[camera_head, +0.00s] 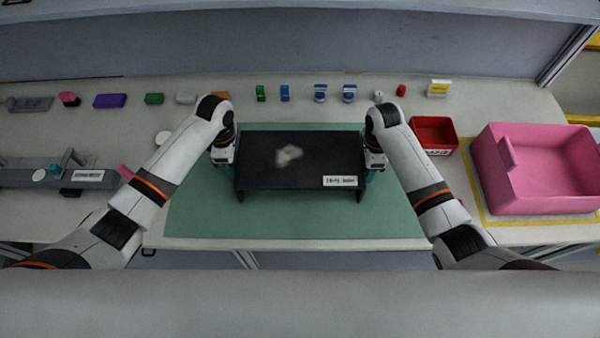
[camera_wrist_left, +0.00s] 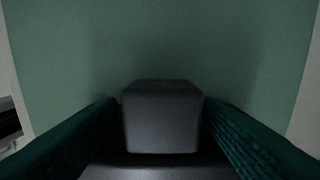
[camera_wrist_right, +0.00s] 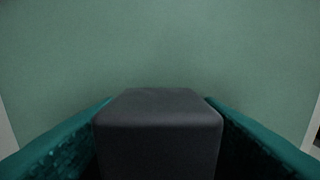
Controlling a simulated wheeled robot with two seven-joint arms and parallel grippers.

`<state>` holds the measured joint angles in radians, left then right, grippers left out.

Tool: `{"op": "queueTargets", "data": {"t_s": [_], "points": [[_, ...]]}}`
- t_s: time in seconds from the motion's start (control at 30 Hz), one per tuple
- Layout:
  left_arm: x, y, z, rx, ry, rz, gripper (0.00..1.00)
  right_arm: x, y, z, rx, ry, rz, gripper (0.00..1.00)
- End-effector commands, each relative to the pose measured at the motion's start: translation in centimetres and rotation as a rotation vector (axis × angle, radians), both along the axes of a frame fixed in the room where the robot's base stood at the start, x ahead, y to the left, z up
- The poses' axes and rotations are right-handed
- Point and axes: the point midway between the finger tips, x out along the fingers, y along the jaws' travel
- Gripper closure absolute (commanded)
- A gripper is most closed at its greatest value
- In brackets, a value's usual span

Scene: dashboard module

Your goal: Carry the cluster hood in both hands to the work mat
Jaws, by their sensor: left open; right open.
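The cluster hood (camera_head: 300,160) is a black, flat-topped piece with a pale smudge on top and a white label at its front right. It rests on the green work mat (camera_head: 200,215), near its middle. My left gripper (camera_head: 222,172) is at the hood's left end and my right gripper (camera_head: 376,170) is at its right end. In the left wrist view a dark block-like end of the hood (camera_wrist_left: 162,118) sits between the open green fingers. In the right wrist view the other end (camera_wrist_right: 158,125) sits between the open fingers.
A pink bin (camera_head: 540,175) stands on the right, with a small red tray (camera_head: 433,135) beside it. A dark fixture (camera_head: 60,172) lies on the left. Several small coloured parts line the back of the table. The mat's front strip is clear.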

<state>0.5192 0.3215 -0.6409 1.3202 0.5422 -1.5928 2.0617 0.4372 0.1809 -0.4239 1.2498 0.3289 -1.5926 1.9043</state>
Motion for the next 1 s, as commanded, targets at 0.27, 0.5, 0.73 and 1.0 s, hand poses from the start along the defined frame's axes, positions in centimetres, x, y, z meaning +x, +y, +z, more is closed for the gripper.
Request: {"op": "queueTargets", "data": {"t_s": [0.27, 0.5, 0.73, 1.0], "points": [[0.1, 0.0, 6.1, -0.002, -0.005, 0.0, 0.4, 0.0, 0.0, 0.0, 0.0, 0.0, 0.0, 0.4], [0.0, 0.0, 9.3, -0.001, -0.003, 0.001, 0.4, 0.0, 0.0, 0.0, 0.0, 0.0, 0.0, 0.4], [-0.1, 0.0, 9.8, 0.0, -0.001, 0.001, 0.4, 0.1, 0.0, 1.6, 0.001, -0.003, 0.0, 0.4], [0.0, 0.0, 9.8, 0.0, -0.001, 0.001, 0.4, 0.2, 0.1, 7.4, 0.002, -0.005, 0.0, 0.4]]}}
